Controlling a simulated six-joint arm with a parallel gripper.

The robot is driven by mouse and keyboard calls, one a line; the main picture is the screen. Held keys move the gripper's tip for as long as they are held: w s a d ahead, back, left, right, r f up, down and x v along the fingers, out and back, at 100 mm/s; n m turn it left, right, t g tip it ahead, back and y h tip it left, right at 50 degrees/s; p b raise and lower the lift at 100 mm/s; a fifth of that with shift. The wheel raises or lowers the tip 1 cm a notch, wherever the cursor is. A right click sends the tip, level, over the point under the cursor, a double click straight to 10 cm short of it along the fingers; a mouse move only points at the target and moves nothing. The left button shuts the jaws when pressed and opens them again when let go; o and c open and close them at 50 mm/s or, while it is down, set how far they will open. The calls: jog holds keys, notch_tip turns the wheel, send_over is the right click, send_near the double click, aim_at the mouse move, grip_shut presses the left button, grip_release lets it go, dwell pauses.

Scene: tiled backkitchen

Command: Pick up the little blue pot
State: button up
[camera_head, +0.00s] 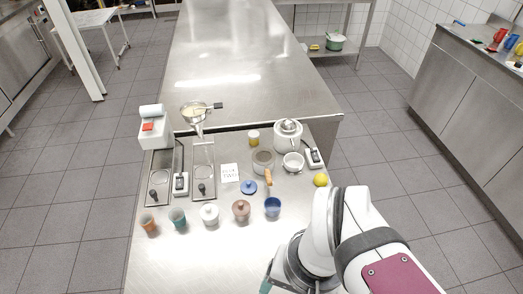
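The little blue pot (272,208) stands upright near the front right of the steel table, its open top facing up. A blue lid-like disc with a knob (249,187) lies just behind it to the left. My gripper (267,284) is at the bottom edge of the picture, in front of the pot and apart from it. Only a small part of the gripper shows, and my arm hides the rest. I cannot tell how far its fingers are apart.
Left of the pot stand a brown lidded pot (241,211), a white lidded pot (210,214), a teal cup (178,219) and an orange cup (149,225). A handled pan (263,162) and a lemon (320,180) are behind. The front of the table (190,265) is clear.

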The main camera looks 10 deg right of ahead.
jog(key=o, duration=0.3)
jog(key=shift+o, duration=0.2)
jog(key=n+h, duration=0.2)
jog(key=n, duration=1.6)
send_over(272, 209)
notch_tip(272, 209, down, 6)
notch_tip(272, 209, down, 16)
jog(key=shift+s+r, duration=0.1)
jog(key=shift+r, duration=0.15)
